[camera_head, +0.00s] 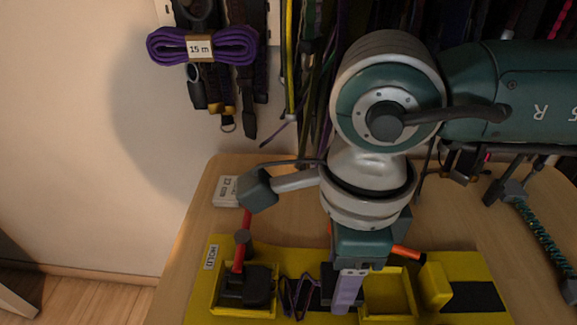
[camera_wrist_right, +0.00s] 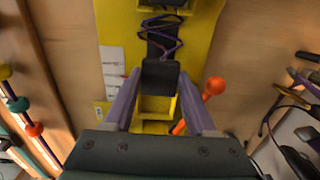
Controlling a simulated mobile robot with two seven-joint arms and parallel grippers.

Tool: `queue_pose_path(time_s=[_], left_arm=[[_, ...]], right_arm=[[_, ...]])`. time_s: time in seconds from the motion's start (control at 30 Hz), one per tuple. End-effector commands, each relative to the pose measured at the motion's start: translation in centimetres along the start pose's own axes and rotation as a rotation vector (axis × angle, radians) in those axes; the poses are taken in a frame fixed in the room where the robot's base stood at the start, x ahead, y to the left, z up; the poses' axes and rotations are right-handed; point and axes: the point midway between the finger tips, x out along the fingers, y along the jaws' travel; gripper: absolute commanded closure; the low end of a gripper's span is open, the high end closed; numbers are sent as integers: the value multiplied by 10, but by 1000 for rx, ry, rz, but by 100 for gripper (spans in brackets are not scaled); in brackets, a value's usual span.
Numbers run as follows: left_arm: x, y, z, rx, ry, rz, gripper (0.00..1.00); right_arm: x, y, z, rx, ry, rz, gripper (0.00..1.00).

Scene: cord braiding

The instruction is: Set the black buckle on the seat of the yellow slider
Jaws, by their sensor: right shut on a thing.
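The black buckle (camera_wrist_right: 160,75) sits between the purple fingers of my right gripper (camera_wrist_right: 159,82) in the right wrist view. In the head view the right gripper (camera_head: 346,294) points down over the yellow fixture, and a dark part of the buckle (camera_head: 327,287) shows beside its finger. Thin purple and dark cord (camera_head: 298,294) runs from the buckle's side toward the left box. The yellow slider (camera_head: 414,294) is an open box just right of the gripper; its wall also shows close below the buckle in the wrist view (camera_wrist_right: 157,104). Whether buckle and seat touch is hidden. My left gripper is out of view.
The yellow fixture's left box (camera_head: 214,290) holds a black clamp with a red lever (camera_head: 241,245). Straps and a purple cord bundle (camera_head: 200,47) hang on the wall. A teal braided cord (camera_head: 545,245) lies at right.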

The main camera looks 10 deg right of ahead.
Motion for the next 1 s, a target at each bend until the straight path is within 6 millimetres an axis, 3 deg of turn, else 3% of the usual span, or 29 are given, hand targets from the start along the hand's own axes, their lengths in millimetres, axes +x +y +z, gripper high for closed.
queue_pose_path(time_s=[0.7,1.0], left_arm=[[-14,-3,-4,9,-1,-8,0],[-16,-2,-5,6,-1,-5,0]], right_arm=[[-1,1,-48,-1,0,1,95],[0,1,-56,-1,-1,0,95]])
